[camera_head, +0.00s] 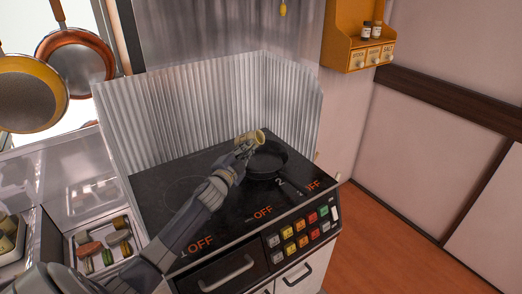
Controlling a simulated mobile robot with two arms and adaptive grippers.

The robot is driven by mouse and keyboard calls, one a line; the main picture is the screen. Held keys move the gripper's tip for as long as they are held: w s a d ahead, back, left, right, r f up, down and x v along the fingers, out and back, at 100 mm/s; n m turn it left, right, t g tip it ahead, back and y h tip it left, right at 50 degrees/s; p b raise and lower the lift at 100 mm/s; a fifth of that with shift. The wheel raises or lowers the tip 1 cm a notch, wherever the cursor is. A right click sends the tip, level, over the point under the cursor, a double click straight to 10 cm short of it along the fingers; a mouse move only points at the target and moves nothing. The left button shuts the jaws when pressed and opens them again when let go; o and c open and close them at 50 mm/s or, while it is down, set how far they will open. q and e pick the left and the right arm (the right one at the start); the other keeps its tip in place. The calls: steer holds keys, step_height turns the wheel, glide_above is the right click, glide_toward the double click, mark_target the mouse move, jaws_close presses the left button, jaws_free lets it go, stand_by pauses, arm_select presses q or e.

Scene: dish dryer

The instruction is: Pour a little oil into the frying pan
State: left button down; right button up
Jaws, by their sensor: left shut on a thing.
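A dark frying pan (268,163) sits on the back right part of the black stovetop (160,208), its handle pointing toward the front right. My left gripper (246,145) reaches in from the lower left and is at the pan's left rim in the picture. It is shut on a pale yellow container (257,136), likely the oil bottle, which is tilted and shows a round end over the pan's far side. Whether any oil is flowing is too small to tell. My right gripper is not in view.
A corrugated metal guard (190,115) stands behind the stove. Colored buttons (302,232) line its front right. An open drawer (105,247) with several small items is at the left. Pans (75,60) hang at upper left; a spice shelf (350,50) is at upper right.

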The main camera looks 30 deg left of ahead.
arm_select(q)
steer(key=shift+r+m, duration=0.35)
steer(key=shift+m, duration=0.45)
stand_by(1.8)
